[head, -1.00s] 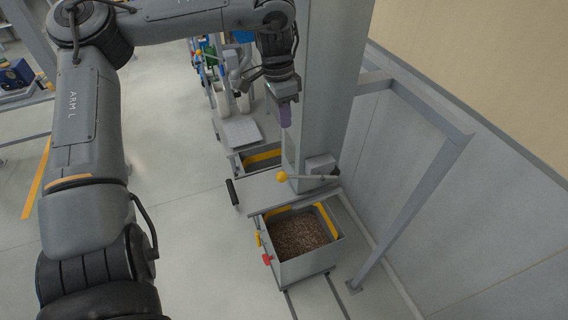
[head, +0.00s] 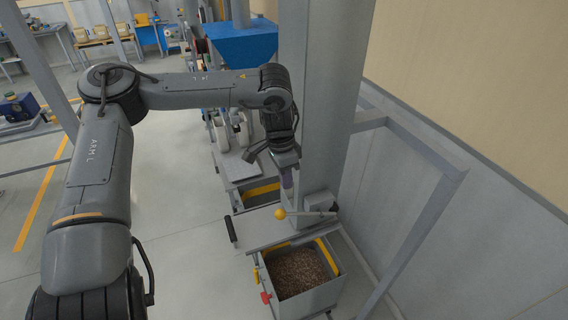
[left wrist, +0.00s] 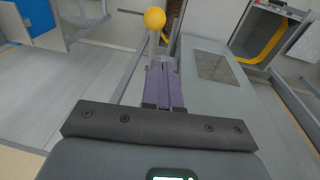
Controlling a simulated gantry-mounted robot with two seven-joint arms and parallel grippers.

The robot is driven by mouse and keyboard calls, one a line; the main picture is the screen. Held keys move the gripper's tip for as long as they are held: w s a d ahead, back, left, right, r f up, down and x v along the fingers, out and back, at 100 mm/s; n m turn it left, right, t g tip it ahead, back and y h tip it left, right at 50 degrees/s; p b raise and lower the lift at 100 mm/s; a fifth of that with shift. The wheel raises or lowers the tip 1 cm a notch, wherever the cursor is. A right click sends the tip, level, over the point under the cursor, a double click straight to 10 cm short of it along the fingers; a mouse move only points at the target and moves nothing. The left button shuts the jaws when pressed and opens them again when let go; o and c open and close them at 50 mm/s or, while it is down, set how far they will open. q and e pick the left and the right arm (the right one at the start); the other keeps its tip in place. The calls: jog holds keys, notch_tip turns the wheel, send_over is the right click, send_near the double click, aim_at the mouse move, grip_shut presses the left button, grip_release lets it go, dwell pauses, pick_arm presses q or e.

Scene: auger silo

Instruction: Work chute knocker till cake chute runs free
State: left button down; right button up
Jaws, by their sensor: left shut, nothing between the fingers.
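The chute knocker is a lever with a yellow ball knob (head: 280,214) on a thin arm. Its arm runs right to a small grey housing (head: 318,203) at the foot of the tall grey column (head: 322,95). My left gripper (head: 287,187) has purple fingers that point down, just above the knob. The fingers are shut and hold nothing. In the left wrist view the fingers (left wrist: 164,88) lie together and the yellow knob (left wrist: 154,18) shows beyond their tips. A small gap or contact cannot be told. My right gripper is out of view.
An open bin (head: 335,292) of brown granular material (head: 298,270) stands below a grey plate (head: 262,233). A red handle (head: 265,297) is on the bin's side. A grey frame post (head: 425,230) stands at right.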

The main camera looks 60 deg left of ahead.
pick_arm(q)
jog(key=shift+s+d+f+p, duration=0.25)
jog(key=shift+s+f+p, duration=0.05)
jog(key=shift+f, duration=0.65)
jog(key=shift+s+d+f+p, duration=0.25)
jog(key=shift+s+f, duration=0.1)
jog(key=shift+f, duration=0.65)
jog(key=shift+s+d+f+p, duration=0.2)
jog(key=shift+s+f+p, duration=0.1)
jog(key=shift+f, duration=0.65)
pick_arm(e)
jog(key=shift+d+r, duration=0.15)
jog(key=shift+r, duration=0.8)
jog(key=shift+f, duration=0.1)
